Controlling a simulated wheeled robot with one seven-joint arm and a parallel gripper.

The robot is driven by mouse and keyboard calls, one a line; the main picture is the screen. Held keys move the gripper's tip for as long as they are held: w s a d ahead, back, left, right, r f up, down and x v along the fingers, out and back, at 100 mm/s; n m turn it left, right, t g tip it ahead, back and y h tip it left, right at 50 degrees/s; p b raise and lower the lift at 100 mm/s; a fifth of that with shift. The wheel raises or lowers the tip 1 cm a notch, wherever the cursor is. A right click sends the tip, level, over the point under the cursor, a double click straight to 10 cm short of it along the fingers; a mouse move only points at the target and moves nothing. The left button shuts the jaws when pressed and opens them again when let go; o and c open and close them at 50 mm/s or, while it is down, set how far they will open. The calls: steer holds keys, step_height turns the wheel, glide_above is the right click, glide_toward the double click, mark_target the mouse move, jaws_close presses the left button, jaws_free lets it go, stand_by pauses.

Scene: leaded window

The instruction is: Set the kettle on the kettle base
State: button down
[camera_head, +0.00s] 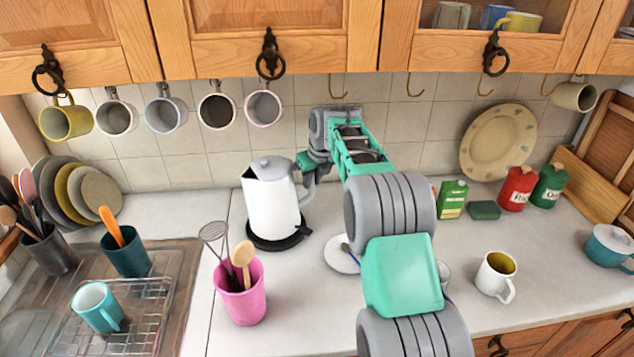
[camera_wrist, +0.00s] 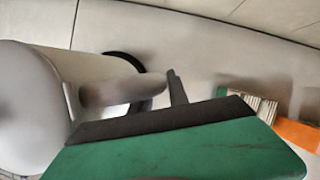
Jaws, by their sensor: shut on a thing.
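The white kettle (camera_head: 271,203) with a grey lid stands upright over the black kettle base (camera_head: 277,238) on the counter, left of the middle of the head view. I cannot tell for sure whether its bottom touches the base or is slightly above it. My gripper (camera_head: 308,172) is at the kettle's right side and is shut on its handle. In the wrist view, the kettle (camera_wrist: 28,100) fills the left side, and its grey handle (camera_wrist: 112,92) runs to my gripper's finger (camera_wrist: 176,88). A dark curved edge of the base (camera_wrist: 124,58) shows behind the handle.
A pink utensil pot (camera_head: 241,295) stands in front of the kettle. A white saucer (camera_head: 341,254) lies to its right, partly behind my arm. Mugs (camera_head: 218,112) hang above, and a white mug (camera_head: 495,276) stands at the right.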

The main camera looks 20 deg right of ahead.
steer(key=shift+w+f, duration=0.2)
steer(key=shift+f, duration=0.25)
steer(key=shift+f, duration=0.15)
steer(key=c, duration=1.7)
jaws_free()
steer(key=shift+s+f, duration=0.15)
steer(key=shift+f, duration=0.15)
steer(key=o, duration=0.4)
steer(key=shift+o, duration=0.2)
steer(key=shift+r, duration=0.15)
